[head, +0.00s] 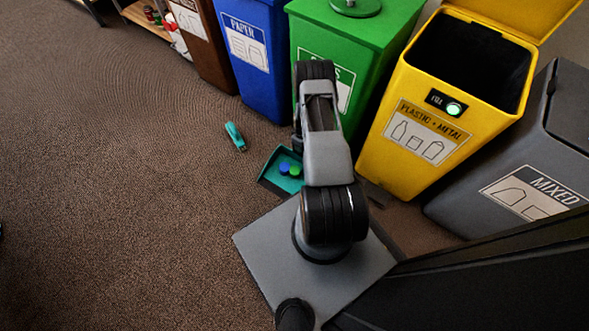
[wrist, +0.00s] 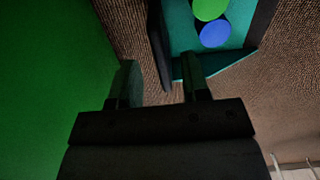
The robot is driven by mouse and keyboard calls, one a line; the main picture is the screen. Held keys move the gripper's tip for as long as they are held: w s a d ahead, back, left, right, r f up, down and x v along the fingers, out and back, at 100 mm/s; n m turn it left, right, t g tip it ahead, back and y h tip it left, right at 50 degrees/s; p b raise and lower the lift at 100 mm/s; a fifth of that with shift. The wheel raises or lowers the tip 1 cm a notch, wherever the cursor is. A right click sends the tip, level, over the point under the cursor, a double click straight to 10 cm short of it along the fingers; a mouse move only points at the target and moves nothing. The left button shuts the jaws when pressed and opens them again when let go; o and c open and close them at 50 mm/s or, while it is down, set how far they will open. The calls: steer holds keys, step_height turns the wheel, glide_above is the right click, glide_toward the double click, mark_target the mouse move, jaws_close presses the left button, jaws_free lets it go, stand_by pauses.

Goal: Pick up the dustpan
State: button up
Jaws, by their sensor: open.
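The dustpan (head: 268,180) is a shallow teal tray on the brown carpet, in front of the green bin. A blue disc (head: 284,168) and a green disc (head: 295,171) lie in it. My arm covers its right side in the head view. In the wrist view the dustpan (wrist: 240,58) is at the top right, with a dark upright edge at its left. My gripper (wrist: 160,74) is open and empty, its two fingers apart just below that dark edge. I cannot tell if they touch it. My gripper is hidden behind my arm in the head view.
The green bin (head: 375,30) stands close beside my gripper and fills the left of the wrist view. The blue paper bin (head: 250,75), open yellow bin (head: 400,170) and grey mixed bin (head: 480,170) stand in the row. A small teal object (head: 235,136) lies left of the dustpan. The left carpet is clear.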

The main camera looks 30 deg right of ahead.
mark_target(301, 156)
step_height(301, 156, down, 4)
steer(key=shift+r+b, duration=0.25)
steer(key=shift+b, duration=0.35)
steer(key=shift+r, duration=0.1)
steer(key=shift+c, duration=0.3)
jaws_close()
